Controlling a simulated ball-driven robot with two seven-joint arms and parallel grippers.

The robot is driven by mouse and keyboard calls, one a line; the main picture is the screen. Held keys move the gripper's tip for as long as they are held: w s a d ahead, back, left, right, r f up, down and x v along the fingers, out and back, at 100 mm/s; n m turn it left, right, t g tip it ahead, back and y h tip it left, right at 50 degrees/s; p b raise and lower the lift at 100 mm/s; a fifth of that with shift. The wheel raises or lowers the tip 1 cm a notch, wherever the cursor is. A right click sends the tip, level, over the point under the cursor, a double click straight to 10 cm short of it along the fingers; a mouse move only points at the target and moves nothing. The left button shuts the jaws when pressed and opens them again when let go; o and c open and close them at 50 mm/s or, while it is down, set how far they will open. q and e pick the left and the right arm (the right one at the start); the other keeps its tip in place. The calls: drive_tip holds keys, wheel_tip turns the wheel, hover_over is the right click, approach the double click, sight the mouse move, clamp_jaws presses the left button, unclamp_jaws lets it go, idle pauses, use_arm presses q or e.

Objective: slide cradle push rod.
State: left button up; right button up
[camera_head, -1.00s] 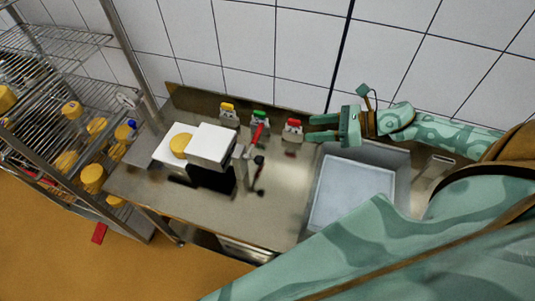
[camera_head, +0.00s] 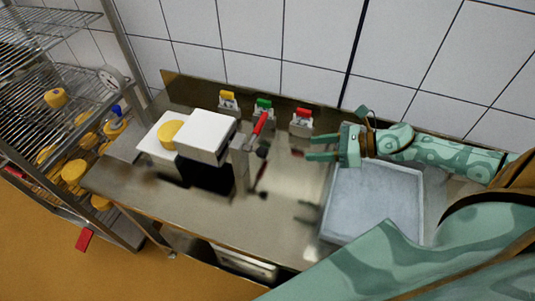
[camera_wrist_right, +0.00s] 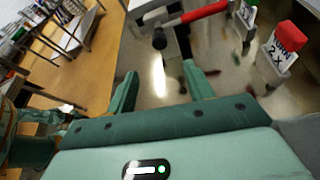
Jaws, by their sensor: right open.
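A press-like device stands on the steel table, with a white block (camera_head: 207,133) over a dark lower part. A grey upright (camera_head: 240,160) stands at its right side. A red-handled lever (camera_head: 261,123) angles up there and also shows in the right wrist view (camera_wrist_right: 203,13). A dark knob (camera_head: 263,150) sits just below the lever; it also shows in the wrist view (camera_wrist_right: 160,38). I cannot tell which part is the push rod. My right gripper (camera_head: 312,148) is open and empty, pointing left, apart from the lever and knob. My left gripper is out of view.
Yellow (camera_head: 228,97), green (camera_head: 264,104) and red-topped (camera_head: 302,115) holders stand along the back by the tiled wall. A grey tray (camera_head: 375,200) lies under my right arm. A yellow cheese (camera_head: 170,134) sits left of the block. A wire rack (camera_head: 60,120) stands at left.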

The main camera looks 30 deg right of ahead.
drive_tip(key=x, duration=1.4)
drive_tip(key=shift+w+a+f+p, duration=0.15)
drive_tip(key=shift+w+a+p, duration=0.05)
drive_tip(key=shift+p, duration=0.15)
clamp_jaws()
drive_tip(key=s+d, duration=0.2)
drive_tip(key=s, duration=0.1)
drive_tip(key=shift+d+b, duration=0.35)
drive_tip(key=shift+b, duration=0.05)
drive_tip(key=shift+c, duration=0.3)
unclamp_jaws()
drive_tip(key=shift+a, duration=0.1)
drive_tip(key=shift+o, duration=0.3)
drive_tip(key=shift+s, duration=0.1)
